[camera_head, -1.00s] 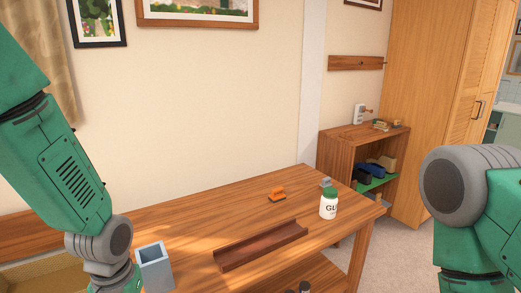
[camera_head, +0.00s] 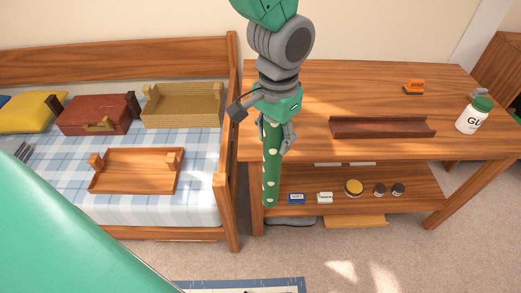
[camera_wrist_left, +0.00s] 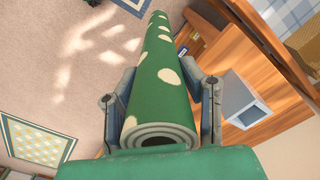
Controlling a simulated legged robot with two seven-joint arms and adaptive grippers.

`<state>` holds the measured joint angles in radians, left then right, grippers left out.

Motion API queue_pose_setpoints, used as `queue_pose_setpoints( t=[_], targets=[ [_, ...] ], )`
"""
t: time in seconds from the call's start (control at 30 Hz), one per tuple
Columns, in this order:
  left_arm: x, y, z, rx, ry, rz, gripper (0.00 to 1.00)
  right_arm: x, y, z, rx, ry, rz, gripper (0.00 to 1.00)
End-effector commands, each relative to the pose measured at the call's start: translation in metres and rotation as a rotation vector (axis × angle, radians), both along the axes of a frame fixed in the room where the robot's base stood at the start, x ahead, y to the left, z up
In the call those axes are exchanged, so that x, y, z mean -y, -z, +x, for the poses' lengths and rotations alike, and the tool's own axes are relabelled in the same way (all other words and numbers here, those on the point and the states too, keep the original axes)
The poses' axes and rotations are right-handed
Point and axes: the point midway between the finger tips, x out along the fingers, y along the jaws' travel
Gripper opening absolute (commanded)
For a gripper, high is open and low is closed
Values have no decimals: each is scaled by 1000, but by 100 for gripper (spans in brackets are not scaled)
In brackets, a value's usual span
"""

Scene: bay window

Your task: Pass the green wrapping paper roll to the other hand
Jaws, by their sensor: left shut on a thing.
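The green wrapping paper roll (camera_head: 270,178) has cream dots. It hangs nearly upright in the head view, in front of the table's left end. My left gripper (camera_head: 273,132) is shut on its upper part. In the left wrist view the roll (camera_wrist_left: 158,85) points away from the camera, its hollow end nearest. The left gripper's two fingers (camera_wrist_left: 161,100) lie along either side of it. My right gripper is in neither current view.
The wooden table (camera_head: 340,90) holds a brown tray (camera_head: 382,128), an orange item (camera_head: 414,87) and a white bottle (camera_head: 472,118). A bed (camera_head: 205,195) with boxes stands left. A grey-blue container (camera_wrist_left: 240,98) shows in the wrist view. Floor in front is mostly open.

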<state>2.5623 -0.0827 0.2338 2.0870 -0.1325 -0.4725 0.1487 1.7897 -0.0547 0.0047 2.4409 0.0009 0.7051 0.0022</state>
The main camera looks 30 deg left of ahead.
Motion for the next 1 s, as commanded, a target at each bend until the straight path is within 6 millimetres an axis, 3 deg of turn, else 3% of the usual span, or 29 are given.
queue_pose_setpoints(
  t=[0.3, 0.53, 0.7, 0.77, 0.83, 1.0],
  targets=[
    [47, -80, 33, 6, 244, -2, 6, 0, 0, 0, 0, 0, 0, 40],
    [74, -127, 52, 3, 395, 0, 6, 0, 0, 0, 0, 0, 0, 40],
    [86, -146, 59, 2, 459, 1, 6, 0, 0, 0, 0, 0, 0, 40],
    [88, -150, 60, 1, 470, 1, 6, 0, 0, 0, 1, -1, 1, 59],
    [89, -152, 61, 0, 477, 1, 6, -5, -1, 2, 15, -13, 12, 59],
    [89, -153, 61, 0, 480, 1, 6, -43, -8, 32, 131, -120, 116, 59]
  ],
)
